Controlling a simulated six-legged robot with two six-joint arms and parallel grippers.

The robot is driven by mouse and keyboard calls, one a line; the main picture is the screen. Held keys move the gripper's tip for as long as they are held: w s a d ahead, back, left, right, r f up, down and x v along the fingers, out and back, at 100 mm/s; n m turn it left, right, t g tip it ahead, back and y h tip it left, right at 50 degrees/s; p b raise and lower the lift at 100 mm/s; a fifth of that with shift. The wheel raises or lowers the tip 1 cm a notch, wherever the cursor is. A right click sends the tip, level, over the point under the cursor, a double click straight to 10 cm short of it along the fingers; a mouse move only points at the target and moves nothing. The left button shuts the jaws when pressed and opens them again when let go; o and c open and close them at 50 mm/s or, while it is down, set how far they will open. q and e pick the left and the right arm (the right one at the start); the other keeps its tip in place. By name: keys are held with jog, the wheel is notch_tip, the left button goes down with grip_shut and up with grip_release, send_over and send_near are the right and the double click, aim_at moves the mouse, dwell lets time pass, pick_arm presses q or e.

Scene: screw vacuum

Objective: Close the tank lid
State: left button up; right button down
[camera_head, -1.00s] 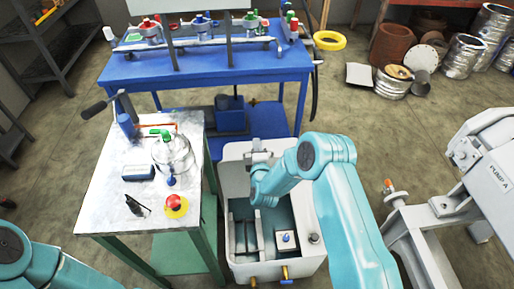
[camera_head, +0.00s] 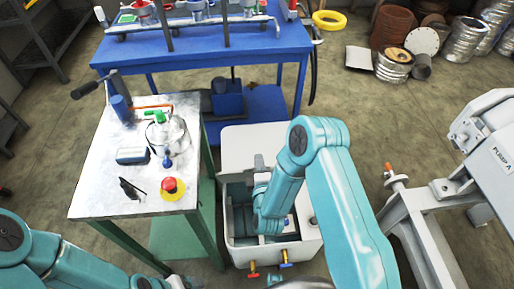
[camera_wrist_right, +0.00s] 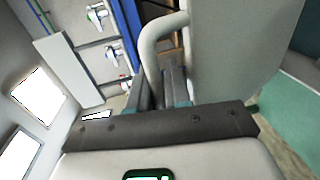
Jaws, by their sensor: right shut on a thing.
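The white tank (camera_head: 232,252) stands on the floor right of the metal bench. Its white lid (camera_head: 258,136) is raised at the tank's back, and the front opening still shows the dark inside. My right gripper (camera_head: 259,165) is at the lid. In the right wrist view, its jaws (camera_wrist_right: 160,92) are shut on the white curved lid handle (camera_wrist_right: 152,50), beside the broad pale lid panel (camera_wrist_right: 235,45). My right forearm hides part of the tank's inside and right side. Only my left arm shows at the bottom left; its fingers are not visible.
The metal-topped bench (camera_head: 95,190) stands close left of the tank, with a glass vessel (camera_head: 168,138) and a red emergency button (camera_head: 170,185). A blue table (camera_head: 200,50) is behind. A white pump frame (camera_head: 420,215) is at the right. Red and blue valves (camera_head: 285,264) are on the tank's front.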

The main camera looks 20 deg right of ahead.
jog(key=s+a+f+b, duration=0.2)
jog(key=s+f+b, duration=0.1)
jog(key=s, duration=0.3)
jog(key=shift+s+f+b, duration=0.2)
jog(key=shift+f+b, duration=0.05)
jog(key=shift+b, duration=0.15)
jog(key=c, duration=1.4)
grip_release()
jog(key=shift+c, duration=0.2)
jog(key=shift+s+r, duration=0.1)
jog(key=shift+s, duration=0.1)
